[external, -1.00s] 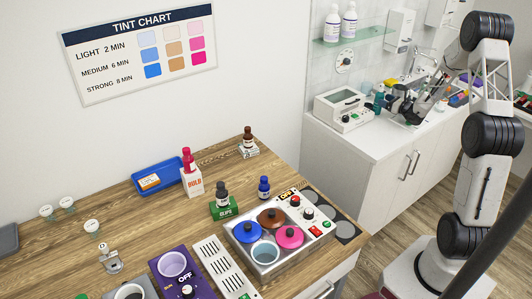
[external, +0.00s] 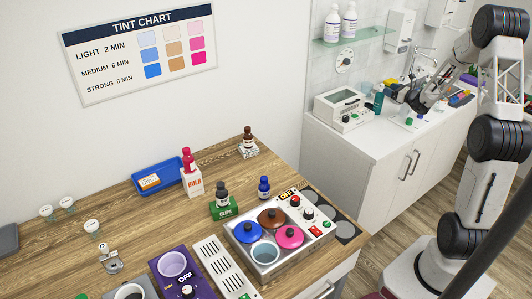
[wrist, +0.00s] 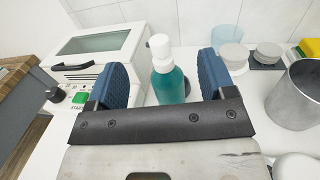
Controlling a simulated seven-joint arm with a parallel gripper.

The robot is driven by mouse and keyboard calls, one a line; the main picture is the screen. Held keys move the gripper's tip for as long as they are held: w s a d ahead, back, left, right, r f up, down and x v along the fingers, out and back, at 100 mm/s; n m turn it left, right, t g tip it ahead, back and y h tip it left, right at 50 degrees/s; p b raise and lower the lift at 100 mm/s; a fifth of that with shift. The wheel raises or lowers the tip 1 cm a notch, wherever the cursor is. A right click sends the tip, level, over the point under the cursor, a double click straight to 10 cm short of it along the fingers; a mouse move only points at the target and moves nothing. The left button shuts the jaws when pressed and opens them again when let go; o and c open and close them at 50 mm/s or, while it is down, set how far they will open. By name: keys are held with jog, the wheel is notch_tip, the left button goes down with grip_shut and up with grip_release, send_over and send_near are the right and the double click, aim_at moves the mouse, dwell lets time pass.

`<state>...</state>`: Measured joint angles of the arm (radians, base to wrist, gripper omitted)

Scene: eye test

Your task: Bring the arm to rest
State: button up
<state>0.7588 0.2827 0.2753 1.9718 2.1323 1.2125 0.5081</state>
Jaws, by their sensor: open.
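My arm stands at the right of the external view, reaching over the white counter (external: 365,142) by the back wall. My gripper (external: 397,90) is small there and partly mixed with the clutter behind. In the wrist view my gripper (wrist: 163,75) has its two blue fingers wide apart, with nothing held between them. A teal bottle with a white top (wrist: 168,82) shows in the gap, beyond the fingers; whether it is between them in depth I cannot tell. The same teal bottle (external: 378,99) stands on the counter in the external view.
A white machine with a window (wrist: 100,52) stands left of the fingers. A metal cup (wrist: 297,95) and grey-lidded jars (wrist: 234,57) are at right. The wooden bench (external: 130,215) holds a blue tray (external: 168,170), bottles and a pot warmer (external: 245,262), well away from my gripper.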

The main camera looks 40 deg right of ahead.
dwell(0.7)
jog(key=s+a+r+n+g+y, duration=0.25)
jog(key=s+a+n+g, duration=0.2)
jog(key=a, duration=0.75)
jog(key=s+a+r+n+g+y, duration=0.2)
jog(key=s+a+r+n+g, duration=0.3)
jog(key=a, duration=0.6)
jog(key=s+a+r+n+g+y, duration=0.1)
jog(key=s+a+r+n+y, duration=0.15)
jog(key=a+n, duration=0.7)
jog(key=s+a+n+g+h, duration=0.3)
jog(key=s+a+n+g, duration=0.2)
jog(key=s+a, duration=0.7)
jog(key=s+a+r+n+h, duration=0.1)
jog(key=s+n+h, duration=0.6)
jog(key=s, duration=0.8)
jog(key=shift+s+a+r+n, duration=0.2)
jog(key=shift+s+n, duration=0.15)
jog(key=shift+n, duration=1.15)
